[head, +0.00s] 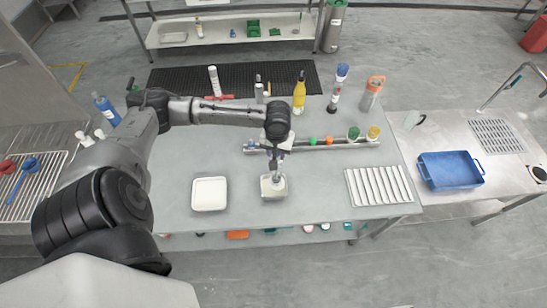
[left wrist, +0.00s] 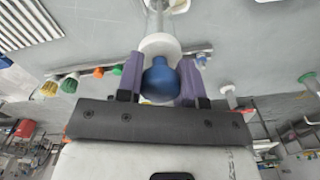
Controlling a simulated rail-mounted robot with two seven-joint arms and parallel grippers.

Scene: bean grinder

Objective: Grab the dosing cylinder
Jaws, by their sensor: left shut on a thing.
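The dosing cylinder (head: 277,177) is a pale, partly see-through tube at the front middle of the table. In the left wrist view it shows a white collar (left wrist: 160,46) and a rounded blue end (left wrist: 160,80). My left gripper (head: 275,152) is above it and shut on it; in the left wrist view the purple fingers (left wrist: 160,76) are on both sides of the blue end. The cylinder's lower end is over or in a small white tray (head: 266,193); I cannot tell whether they touch. My right gripper is not in view.
A larger white tray (head: 209,194) lies left of the small one. A rail (head: 330,146) with several colored-topped items runs behind. A ridged metal rack (head: 378,186) lies to the right. Bottles, one yellow (head: 299,95), stand along the back edge. A blue bin (head: 450,170) sits on the right counter.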

